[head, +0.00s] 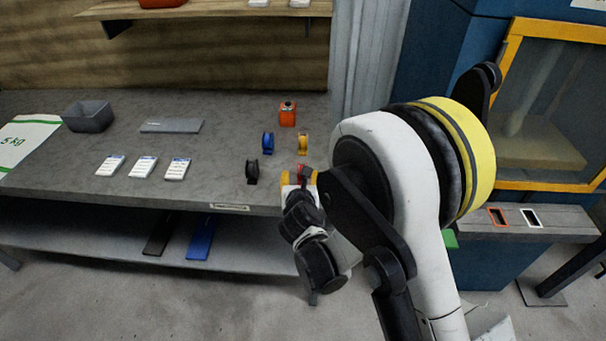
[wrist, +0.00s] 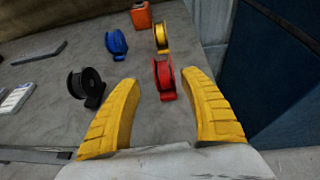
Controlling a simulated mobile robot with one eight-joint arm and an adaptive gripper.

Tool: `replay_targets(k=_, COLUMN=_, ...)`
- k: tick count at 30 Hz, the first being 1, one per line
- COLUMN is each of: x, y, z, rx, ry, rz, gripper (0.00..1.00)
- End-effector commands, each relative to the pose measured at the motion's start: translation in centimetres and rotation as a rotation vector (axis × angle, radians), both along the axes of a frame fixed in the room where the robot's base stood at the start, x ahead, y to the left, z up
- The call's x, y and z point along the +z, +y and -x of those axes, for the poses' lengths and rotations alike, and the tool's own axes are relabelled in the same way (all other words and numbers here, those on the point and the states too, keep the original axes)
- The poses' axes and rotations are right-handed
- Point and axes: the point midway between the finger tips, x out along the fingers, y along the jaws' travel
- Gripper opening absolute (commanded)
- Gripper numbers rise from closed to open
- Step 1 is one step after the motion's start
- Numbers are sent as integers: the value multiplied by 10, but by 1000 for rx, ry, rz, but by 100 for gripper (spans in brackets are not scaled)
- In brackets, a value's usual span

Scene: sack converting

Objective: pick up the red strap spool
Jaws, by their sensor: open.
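The red strap spool (wrist: 164,76) stands upright on the grey bench in the wrist view, just beyond and between my fingertips. In the head view only a small part of the red spool (head: 301,171) shows, mostly hidden behind my gripper. My gripper (wrist: 165,100) has two yellow fingers spread wide, with nothing between them. In the head view my gripper (head: 299,178) is at the bench's front right edge. The fingers do not appear to touch the spool.
A black spool (wrist: 85,84) stands left of my left finger. A blue spool (wrist: 116,43), a yellow spool (wrist: 160,37) and an orange box (wrist: 141,15) stand farther back. White labelled packs (head: 143,166) and a grey bin (head: 88,116) are farther left on the bench (head: 75,190).

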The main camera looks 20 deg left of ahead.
Motion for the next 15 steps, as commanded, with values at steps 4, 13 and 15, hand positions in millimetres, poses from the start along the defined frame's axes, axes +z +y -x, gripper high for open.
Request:
replay_targets(k=4, x=-10, y=0, z=-21, rx=-3, ry=0, rz=0, gripper=52)
replay_targets(k=13, x=-18, y=8, z=-48, rx=-1, ry=0, rz=-1, gripper=52)
replay_targets(k=15, x=-17, y=8, z=-48, rx=-1, ry=0, rz=-1, gripper=52)
